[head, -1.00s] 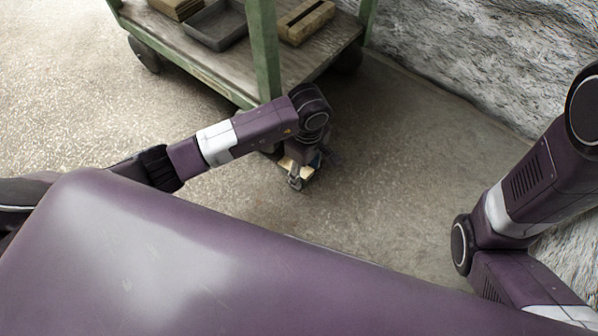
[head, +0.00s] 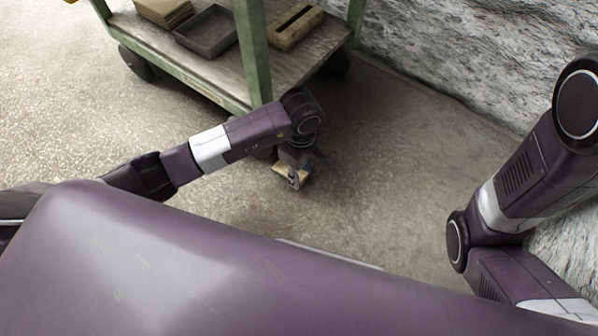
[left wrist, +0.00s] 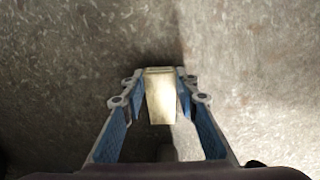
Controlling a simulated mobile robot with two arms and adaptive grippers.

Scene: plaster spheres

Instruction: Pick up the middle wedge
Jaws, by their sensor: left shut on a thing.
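A pale wooden wedge (left wrist: 160,97) sits between the two fingers of my left gripper (left wrist: 160,92) in the left wrist view. The fingers touch it on both sides, so the gripper is shut on it. In the head view my left gripper (head: 295,181) points down in front of the cart, and the pale wedge (head: 281,171) shows in part beside its fingers. The rest of the wedge is hidden by the gripper. Other wedges do not show. My right arm is at the right edge of the head view, but its gripper is out of view.
A green-framed cart (head: 188,66) on dark wheels stands behind my left gripper. Its deck holds a grey tray (head: 207,33), a wooden block with a slot (head: 295,27) and stacked boards (head: 163,10). A rough pale wall (head: 450,50) runs along the right. The concrete floor (head: 390,190) is open between.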

